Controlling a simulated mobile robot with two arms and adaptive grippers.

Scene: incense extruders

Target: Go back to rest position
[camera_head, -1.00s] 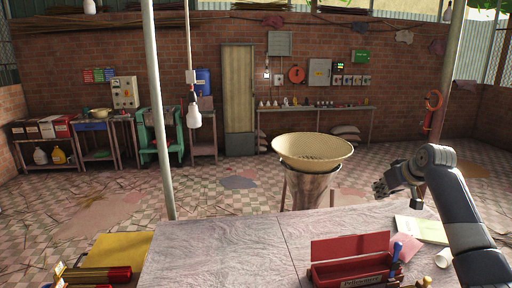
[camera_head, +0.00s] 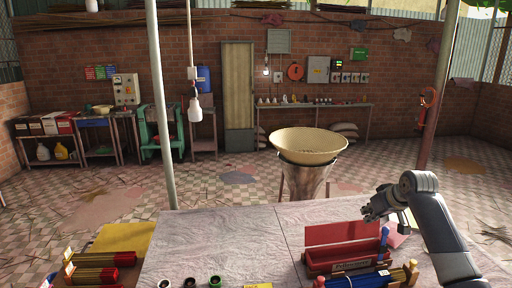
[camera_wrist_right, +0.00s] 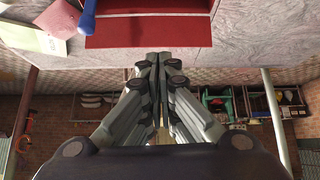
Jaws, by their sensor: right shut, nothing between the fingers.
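My right gripper (camera_head: 370,213) is in the head view, just above and behind the right end of the open red box (camera_head: 345,262) on the table. It is shut and empty. In the right wrist view, the fingers of the right gripper (camera_wrist_right: 158,58) are pressed together, with the red box lid (camera_wrist_right: 150,30) beyond their tips. My left gripper is not in view.
The table (camera_head: 215,240) holds bundled sticks (camera_head: 100,262) at left, small cups (camera_head: 190,284) at the front and a blue-handled tool (camera_head: 384,240) at the red box. A wide bowl (camera_head: 309,145) stands behind the table. The table's middle is clear.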

